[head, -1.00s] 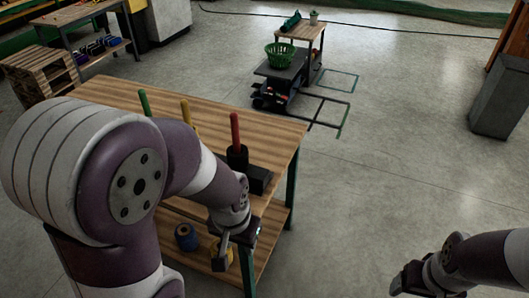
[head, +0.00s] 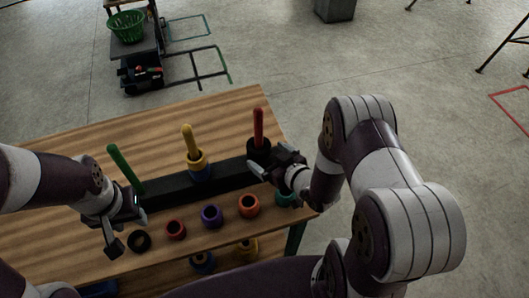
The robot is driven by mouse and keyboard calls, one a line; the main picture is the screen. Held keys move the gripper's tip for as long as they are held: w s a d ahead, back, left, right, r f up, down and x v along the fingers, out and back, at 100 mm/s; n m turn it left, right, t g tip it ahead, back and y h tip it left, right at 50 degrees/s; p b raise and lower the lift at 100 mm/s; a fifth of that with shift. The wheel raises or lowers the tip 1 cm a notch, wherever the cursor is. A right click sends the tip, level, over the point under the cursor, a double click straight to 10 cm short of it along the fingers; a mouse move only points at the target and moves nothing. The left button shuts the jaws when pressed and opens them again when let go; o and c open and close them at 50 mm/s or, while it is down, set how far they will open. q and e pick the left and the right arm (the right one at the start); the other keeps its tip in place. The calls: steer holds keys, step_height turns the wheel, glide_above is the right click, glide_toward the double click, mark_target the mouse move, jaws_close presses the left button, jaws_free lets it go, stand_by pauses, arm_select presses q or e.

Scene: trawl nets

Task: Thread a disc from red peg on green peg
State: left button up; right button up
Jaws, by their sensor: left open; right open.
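The red peg (head: 258,125) stands upright at the right end of a black base bar (head: 222,180), with a black disc (head: 259,150) around its foot. The green peg (head: 123,166) stands at the bar's left end, tilted in view; no disc shows on its visible length, and its foot is partly hidden by my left arm. The yellow peg (head: 188,142) between them carries a yellow disc (head: 195,159) and a blue disc (head: 201,171). My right gripper (head: 258,180) is open just in front of the red peg's disc; contact is unclear. My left gripper (head: 127,231) is open and empty near the black loose disc.
Loose discs lie in a row along the wooden table's (head: 60,165) front: black (head: 139,241), red (head: 175,229), purple (head: 211,215), orange (head: 249,205) and teal (head: 285,198). More discs sit on the lower shelf. The tabletop behind the bar is clear. A cart with a green basket (head: 127,26) stands beyond.

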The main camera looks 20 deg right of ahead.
mark_target(266, 153)
steer(key=w, duration=0.1)
steer(key=w+f, duration=0.1)
steer(key=shift+w+f, duration=0.2)
steer(key=shift+w, duration=0.2)
steer(key=shift+w+a, duration=0.2)
steer(key=shift+a, duration=0.1)
steer(key=shift+d, duration=0.15)
steer(key=c, duration=1.1)
steer(key=shift+o, duration=1.3)
steer(key=shift+c, duration=1.3)
arm_select(q)
step_height(266, 153, up, 17)
steer(key=p, duration=1.7)
steer(key=shift+s+d, duration=0.15)
steer(key=shift+d, duration=0.25)
arm_select(e)
step_height(266, 153, up, 19)
